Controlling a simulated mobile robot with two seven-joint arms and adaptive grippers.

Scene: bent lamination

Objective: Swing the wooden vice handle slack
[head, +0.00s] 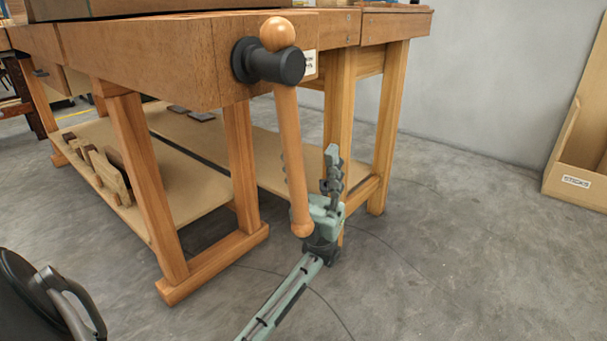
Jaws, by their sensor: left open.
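The wooden vice handle (291,150) is a long round bar through the black vice screw head (278,65) on the workbench's front. It hangs steeply, its lower end leaning slightly right. A wooden ball (278,33) caps its top just above the screw head; its lower knob (302,230) is near my gripper's base. My left gripper (308,160) is open and points up around the lower handle. One dark finger stands right of the bar; the other shows partly behind its left side. Contact cannot be told. My right gripper is not in view.
The wooden workbench (150,60) has thick legs and a lower shelf (190,180) holding wooden planes (108,172). A bench leg (340,100) stands close behind my gripper. A box labelled sticks (575,182) is at the right wall. The concrete floor between is clear.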

